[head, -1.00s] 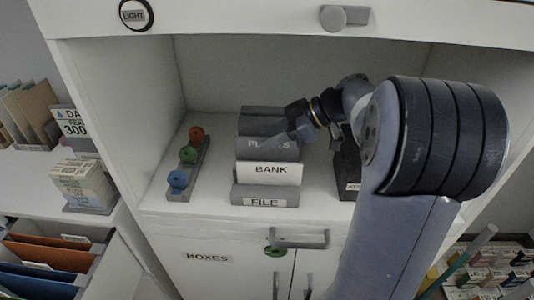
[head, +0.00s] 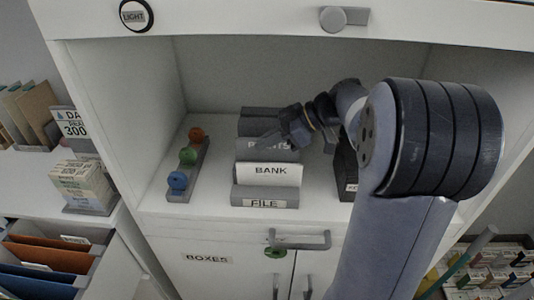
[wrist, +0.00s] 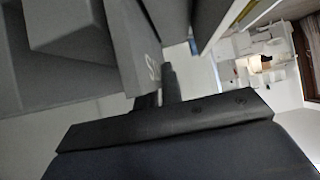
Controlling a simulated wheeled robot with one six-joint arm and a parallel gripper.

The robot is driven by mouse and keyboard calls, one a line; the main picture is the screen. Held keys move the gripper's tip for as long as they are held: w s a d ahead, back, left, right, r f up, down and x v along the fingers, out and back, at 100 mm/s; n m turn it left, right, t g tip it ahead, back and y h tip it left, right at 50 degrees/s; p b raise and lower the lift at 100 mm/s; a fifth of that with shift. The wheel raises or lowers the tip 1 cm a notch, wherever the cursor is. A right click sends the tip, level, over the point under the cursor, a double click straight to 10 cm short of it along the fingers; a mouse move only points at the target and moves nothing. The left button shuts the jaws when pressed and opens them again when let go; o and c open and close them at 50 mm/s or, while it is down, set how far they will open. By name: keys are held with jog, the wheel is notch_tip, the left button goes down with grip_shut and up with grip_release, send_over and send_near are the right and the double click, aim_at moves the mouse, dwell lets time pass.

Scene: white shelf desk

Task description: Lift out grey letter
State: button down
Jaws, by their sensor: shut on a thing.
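The grey letter (head: 245,154) stands in the grey holder marked FILE (head: 240,197), directly behind the white BANK letter (head: 270,174). Its printed word is partly covered by my gripper and too unclear to read fully. My gripper (head: 272,139) is at the letter's upper edge, reaching in from the right, and is shut on it. In the wrist view, a grey face with pale lettering (wrist: 150,68) lies close beside the fingers (wrist: 165,92). The exact contact is hard to see.
A rack with blue, green and red knobs (head: 187,168) stands left of the holder. A dark box (head: 345,172) stands close on the right, partly behind my arm. Grey blocks (head: 258,115) are behind the letters. Shelf walls and the upper front panel (head: 230,18) enclose the space.

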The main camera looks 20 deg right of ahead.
notch_tip(320, 180, up, 7)
jog(key=shift+d+r+p, duration=0.15)
jog(key=shift+r+p, duration=0.05)
jog(key=shift+p, duration=0.35)
jog(key=s+d, duration=0.2)
jog(key=d, duration=0.3)
jog(key=s+d, duration=0.1)
jog(key=d, duration=0.5)
jog(key=s+d, duration=0.2)
jog(key=d, duration=0.4)
jog(key=shift+s+f, duration=0.2)
jog(key=shift+s, duration=0.1)
jog(key=shift+w+a, duration=0.1)
jog(key=shift+a, duration=0.05)
